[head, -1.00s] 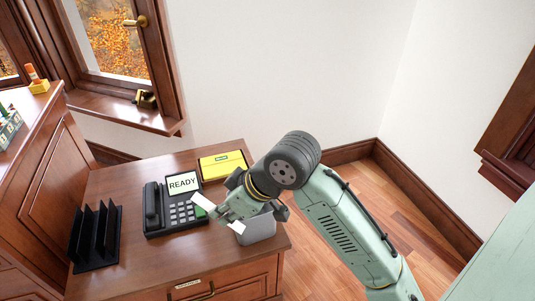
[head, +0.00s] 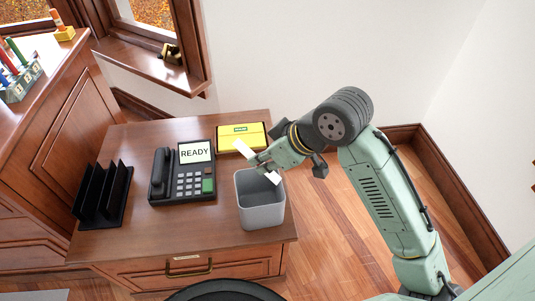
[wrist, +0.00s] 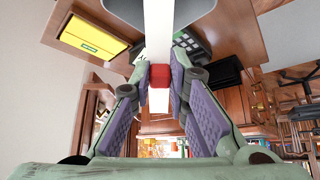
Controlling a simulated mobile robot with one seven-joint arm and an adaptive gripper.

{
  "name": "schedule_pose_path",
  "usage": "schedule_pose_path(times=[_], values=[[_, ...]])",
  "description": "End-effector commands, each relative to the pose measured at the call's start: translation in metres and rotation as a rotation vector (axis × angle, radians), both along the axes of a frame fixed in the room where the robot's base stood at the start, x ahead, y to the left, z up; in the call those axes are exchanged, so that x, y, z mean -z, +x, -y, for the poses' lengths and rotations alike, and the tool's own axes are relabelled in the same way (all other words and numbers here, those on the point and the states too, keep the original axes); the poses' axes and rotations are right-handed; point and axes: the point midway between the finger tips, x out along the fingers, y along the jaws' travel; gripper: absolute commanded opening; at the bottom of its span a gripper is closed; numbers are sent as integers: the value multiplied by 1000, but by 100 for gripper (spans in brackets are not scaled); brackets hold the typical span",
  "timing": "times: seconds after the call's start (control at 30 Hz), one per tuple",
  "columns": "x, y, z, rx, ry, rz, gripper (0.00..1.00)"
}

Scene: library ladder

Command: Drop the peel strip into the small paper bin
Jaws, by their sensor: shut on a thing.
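The peel strip is a narrow white strip (head: 243,149); its other white end shows lower right, by the bin's mouth. In the wrist view the strip (wrist: 158,30) runs through my gripper (wrist: 160,76), which is shut on it at a red part (wrist: 160,73) between the fingertips. In the head view my gripper (head: 262,164) is tilted, above the back rim of the small paper bin. The bin (head: 262,215) is grey, upright and open-topped, at the desk's front right corner. Its floor is hidden.
A desk phone (head: 184,176) with a READY screen stands left of the bin. A yellow box (head: 241,136) lies behind it. A black file rack (head: 102,196) stands at the left. The wooden desk (head: 190,235) is bare along the front.

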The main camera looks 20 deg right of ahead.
Motion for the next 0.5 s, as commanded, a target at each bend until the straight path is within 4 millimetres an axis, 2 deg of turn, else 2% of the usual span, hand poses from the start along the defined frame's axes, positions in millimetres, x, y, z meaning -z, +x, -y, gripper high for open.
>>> schedule_pose_path(times=[0.5], values=[[40,0,0,0,-2,0,5]])
